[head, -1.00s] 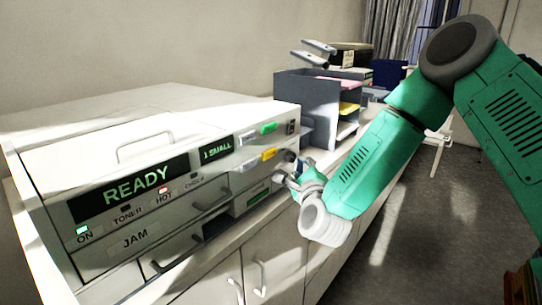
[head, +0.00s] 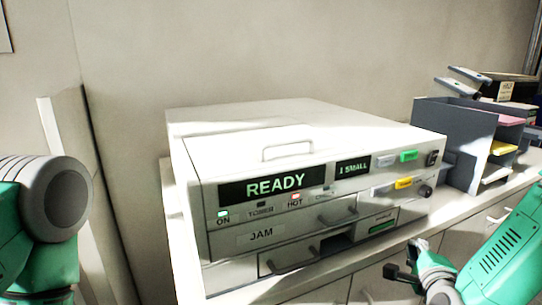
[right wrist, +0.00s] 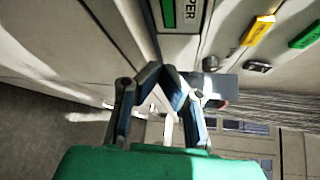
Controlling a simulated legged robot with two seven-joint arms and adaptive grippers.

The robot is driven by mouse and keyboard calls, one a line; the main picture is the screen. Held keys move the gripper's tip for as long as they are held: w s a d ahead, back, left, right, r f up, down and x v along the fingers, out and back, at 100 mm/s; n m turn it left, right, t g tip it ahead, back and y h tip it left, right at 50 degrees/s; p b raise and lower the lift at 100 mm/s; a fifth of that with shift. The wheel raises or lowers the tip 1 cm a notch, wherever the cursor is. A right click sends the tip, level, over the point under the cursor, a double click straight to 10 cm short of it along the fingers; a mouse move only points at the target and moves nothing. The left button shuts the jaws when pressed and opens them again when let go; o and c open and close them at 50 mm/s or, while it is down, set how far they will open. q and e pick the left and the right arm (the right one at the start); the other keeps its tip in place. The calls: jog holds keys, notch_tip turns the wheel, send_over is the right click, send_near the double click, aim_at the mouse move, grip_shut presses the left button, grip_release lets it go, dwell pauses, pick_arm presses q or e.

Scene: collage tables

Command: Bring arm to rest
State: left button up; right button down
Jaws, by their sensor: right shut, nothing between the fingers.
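My right gripper (head: 405,262) is at the lower right of the head view, in front of and apart from the white printer-like machine (head: 300,120). In the right wrist view its fingers (right wrist: 160,76) are shut with nothing between them. My right green arm (head: 500,258) enters from the lower right corner. Part of my left arm (head: 38,220) shows at the left edge; its gripper is out of view.
The machine stands on a white cabinet (head: 380,287) and shows READY, with ON and HOT lamps lit. Its front has drawer handles (head: 295,256) and green and yellow buttons (head: 409,156). A grey paper organiser (head: 455,140) stands to its right.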

jog(key=s+a+f+n+g+y+b, duration=0.2)
jog(key=s+a+f+n+g, duration=0.15)
jog(key=s+f+n, duration=0.55)
jog(key=s+a+f+n+g+y+b, duration=0.2)
jog(key=s+a+f+n+g, duration=0.3)
jog(key=f, duration=0.8)
jog(key=s+f+n+g+b, duration=0.1)
jog(key=s+f+n+g, duration=0.1)
jog(key=s, duration=0.5)
jog(key=s+d+f+n+g+b, duration=0.1)
jog(key=s+f+n+g, duration=0.1)
jog(key=s+f+n, duration=0.2)
jog(key=s+d+f+n+g+b, duration=0.1)
jog(key=s+f+n, duration=0.3)
jog(key=s, duration=0.5)
jog(key=shift+s+d+f+g+b, duration=0.2)
jog(key=shift+s+f+g+b, duration=0.2)
jog(key=shift+g, duration=0.25)
jog(key=shift+d, duration=0.1)
